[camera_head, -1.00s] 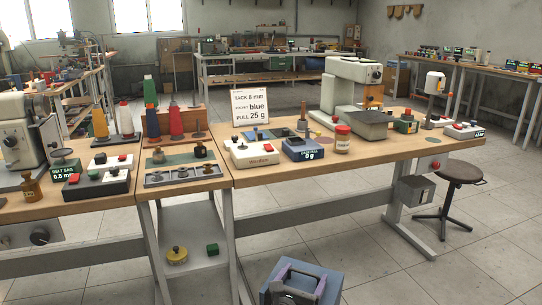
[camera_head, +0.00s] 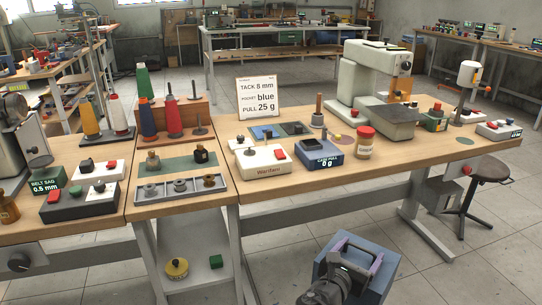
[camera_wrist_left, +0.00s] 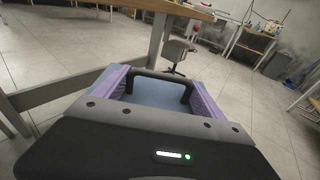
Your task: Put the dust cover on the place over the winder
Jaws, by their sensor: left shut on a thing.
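The dust cover (camera_head: 381,280) is a blue-grey box with a dark handle on top, low in the head view, in front of the bench. My left gripper (camera_head: 357,256) is shut on its handle, with purple fingers at both ends. The blue cover top (camera_wrist_left: 158,94) and the handle also show in the left wrist view; the cover hangs over the floor, apart from the bench. I cannot tell which bench device is the winder; a small white-headed machine (camera_head: 468,76) stands at the right. My right gripper is not in view.
The wooden bench (camera_head: 310,185) carries a large pale machine (camera_head: 352,80), a white box with a red button (camera_head: 262,160), a scale (camera_head: 322,155), a jar (camera_head: 364,142) and spools. A round stool (camera_head: 485,170) stands at its right end. Open floor lies in front.

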